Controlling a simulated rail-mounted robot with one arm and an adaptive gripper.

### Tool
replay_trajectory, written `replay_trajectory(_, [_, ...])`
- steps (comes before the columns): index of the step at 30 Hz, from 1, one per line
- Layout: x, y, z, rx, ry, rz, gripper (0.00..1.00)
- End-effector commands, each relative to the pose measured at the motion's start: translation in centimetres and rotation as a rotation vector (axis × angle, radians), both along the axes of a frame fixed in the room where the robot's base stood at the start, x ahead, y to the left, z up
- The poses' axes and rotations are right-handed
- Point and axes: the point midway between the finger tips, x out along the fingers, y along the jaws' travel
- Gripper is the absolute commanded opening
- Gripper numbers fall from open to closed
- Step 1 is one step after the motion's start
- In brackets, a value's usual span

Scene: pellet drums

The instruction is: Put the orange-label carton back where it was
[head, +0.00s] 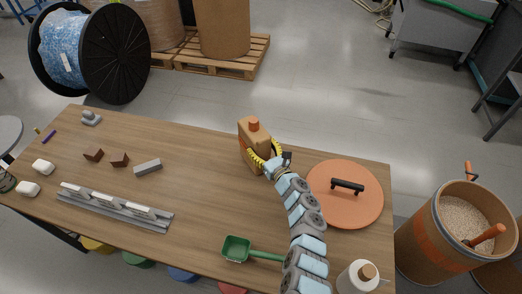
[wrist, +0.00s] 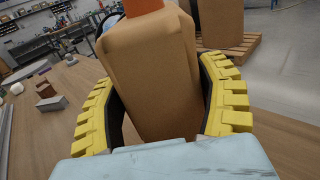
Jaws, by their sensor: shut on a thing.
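A brown carton (head: 248,150) with an orange cap stands near the far edge of the wooden table, left of the round orange lid. In the wrist view the carton (wrist: 155,75) fills the space between the two yellow fingers (wrist: 160,108), leaning slightly. Its orange cap is cut off at the top. I cannot tell whether its base touches the table.
The orange lid (head: 335,208) with a black handle lies right of the carton. Brown blocks (head: 119,159) and a grey rail (head: 115,211) lie left. The table's middle is clear. A pellet drum (head: 430,235) stands right.

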Motion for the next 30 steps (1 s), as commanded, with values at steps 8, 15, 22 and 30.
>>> replay_trajectory(8, [0.02,0.02,0.05,0.000,-0.002,0.001,0.35])
replay_trajectory(15, [0.00,0.03,-0.30,0.000,-0.001,0.001,0.96])
replay_trajectory(22, [-0.01,0.04,-0.32,0.000,-0.001,0.001,1.00])
replay_trajectory(30, [-0.74,-0.35,0.07,0.002,0.000,0.000,1.00])
